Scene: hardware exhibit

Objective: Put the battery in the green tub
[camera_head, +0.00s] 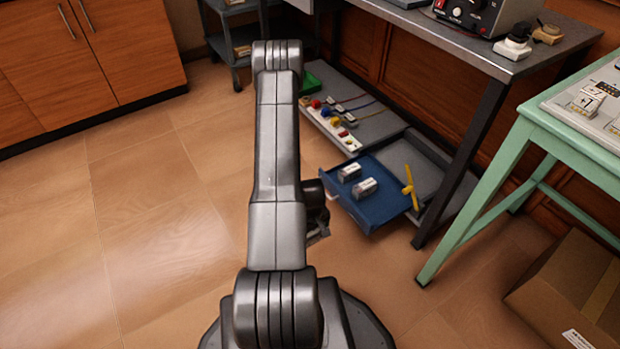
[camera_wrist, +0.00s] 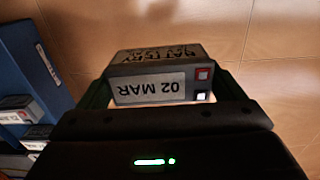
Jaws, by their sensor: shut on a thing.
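My gripper (camera_wrist: 160,88) is shut on a battery (camera_wrist: 152,87), a grey block with a printed label reading "02 MAR" and a red and a white terminal at one end. The battery is held off the floor between the two fingers. In the head view my gripper (camera_head: 318,234) shows only partly beside my arm, and the held battery cannot be made out there.
A blue tray (camera_head: 384,212) holds two small white-and-grey blocks (camera_head: 365,187), with a yellow part (camera_head: 410,188) at its right edge. A strip with coloured knobs (camera_head: 330,123) lies behind it. A grey table (camera_head: 478,60), green table (camera_head: 545,125) and cardboard box (camera_head: 572,295) stand right. Left floor is clear.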

